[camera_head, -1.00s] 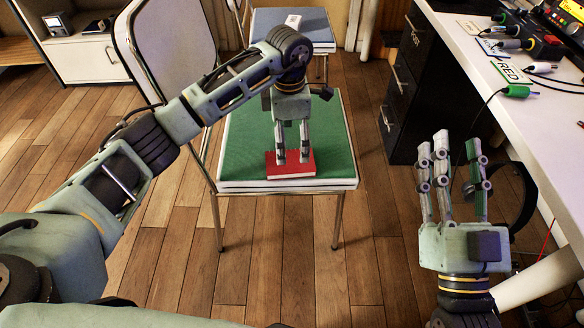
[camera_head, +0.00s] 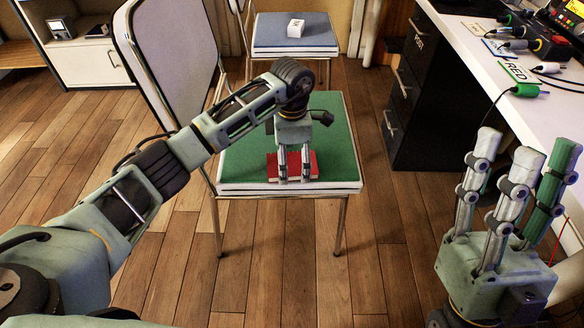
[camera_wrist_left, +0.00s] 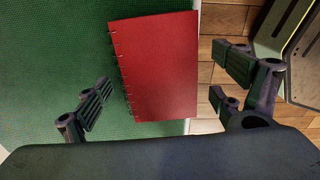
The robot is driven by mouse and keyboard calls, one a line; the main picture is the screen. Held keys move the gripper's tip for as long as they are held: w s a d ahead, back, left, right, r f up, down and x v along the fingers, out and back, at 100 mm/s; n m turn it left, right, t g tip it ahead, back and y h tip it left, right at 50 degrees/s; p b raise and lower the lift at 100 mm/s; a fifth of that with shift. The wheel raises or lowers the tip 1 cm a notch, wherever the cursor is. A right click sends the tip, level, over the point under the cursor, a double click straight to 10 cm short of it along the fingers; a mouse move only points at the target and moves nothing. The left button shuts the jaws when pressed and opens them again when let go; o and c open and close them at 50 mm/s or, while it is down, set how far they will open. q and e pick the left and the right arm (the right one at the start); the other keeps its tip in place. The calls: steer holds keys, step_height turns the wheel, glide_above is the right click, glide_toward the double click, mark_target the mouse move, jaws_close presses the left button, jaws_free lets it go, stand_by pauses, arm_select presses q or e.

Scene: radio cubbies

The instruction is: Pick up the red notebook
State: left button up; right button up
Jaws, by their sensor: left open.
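The red notebook (camera_head: 313,166) lies flat on the green seat (camera_head: 338,140) of the nearer chair, close to the seat's front edge. In the left wrist view the notebook (camera_wrist_left: 158,65) shows its red cover and a ring binding along its left side. My left gripper (camera_head: 294,179) points down over the notebook. In the left wrist view its open fingers (camera_wrist_left: 165,82) stand on either side of the notebook, apart from it, with nothing held. My right gripper (camera_head: 515,150) is open and empty at the right, fingers pointing up.
The nearer chair's white backrest (camera_head: 172,65) rises left of the seat. A second chair with a blue seat (camera_head: 270,36) stands behind, with a small white box (camera_head: 296,28) on it. A white desk (camera_head: 470,55) with black drawers (camera_head: 412,100) is at the right. Wooden floor is clear in front.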

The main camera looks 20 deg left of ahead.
arm_select(q)
steer(key=shift+f, duration=0.1)
steer(key=shift+c, duration=0.3)
steer(key=c, duration=1.3)
